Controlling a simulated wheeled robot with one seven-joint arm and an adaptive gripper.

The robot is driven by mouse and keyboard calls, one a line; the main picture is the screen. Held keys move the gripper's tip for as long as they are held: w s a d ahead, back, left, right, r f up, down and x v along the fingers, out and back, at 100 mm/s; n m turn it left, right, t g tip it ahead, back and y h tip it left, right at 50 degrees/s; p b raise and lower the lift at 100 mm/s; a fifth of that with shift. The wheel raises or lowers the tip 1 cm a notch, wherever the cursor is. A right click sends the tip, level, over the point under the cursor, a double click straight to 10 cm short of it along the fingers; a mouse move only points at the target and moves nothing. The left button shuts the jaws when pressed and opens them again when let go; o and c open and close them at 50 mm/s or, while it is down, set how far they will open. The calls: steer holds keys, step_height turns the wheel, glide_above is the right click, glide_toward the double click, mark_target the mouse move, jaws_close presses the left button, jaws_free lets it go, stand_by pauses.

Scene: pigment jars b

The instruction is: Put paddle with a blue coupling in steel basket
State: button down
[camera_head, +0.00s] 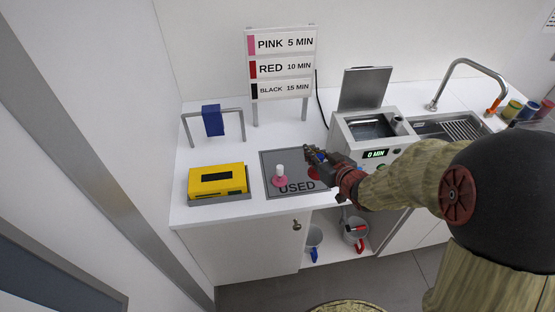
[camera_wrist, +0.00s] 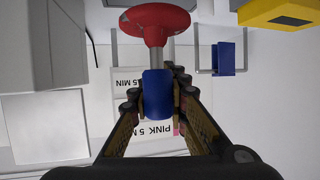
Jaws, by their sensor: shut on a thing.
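My gripper (camera_head: 316,156) is shut on the blue coupling (camera_wrist: 157,95) of a paddle, which fills the gap between the fingers in the wrist view. The paddle's grey shaft leads to a red disc (camera_wrist: 154,22). In the head view the red disc (camera_head: 314,173) shows below my gripper, over the right part of the grey USED mat (camera_head: 275,160). I cannot tell whether the disc touches the mat. A wire rack (camera_head: 463,129), possibly the steel basket, is in the sink at the right, partly hidden by my arm.
A yellow box (camera_head: 217,181) and a blue cloth on a rail (camera_head: 213,120) are at left. A steel bath (camera_head: 372,127) with raised lid reads 0 MIN. A tap (camera_head: 466,66) and jars stand at right.

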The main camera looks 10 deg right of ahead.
steer(key=shift+w+a+f+b, duration=0.75)
steer(key=shift+w+f+b, duration=0.1)
steer(key=shift+w+f, duration=1.3)
steer(key=shift+w+a+f+b, duration=0.8)
steer(key=shift+w+f+b, duration=0.05)
steer(key=shift+w+f, duration=1.3)
steer(key=shift+w+a+f+b, duration=0.75)
steer(key=shift+w+f+b, duration=0.1)
steer(key=shift+w+f, duration=1.3)
steer(key=shift+f, duration=0.1)
steer(key=c, duration=1.8)
jaws_free()
steer(key=shift+o, duration=0.4)
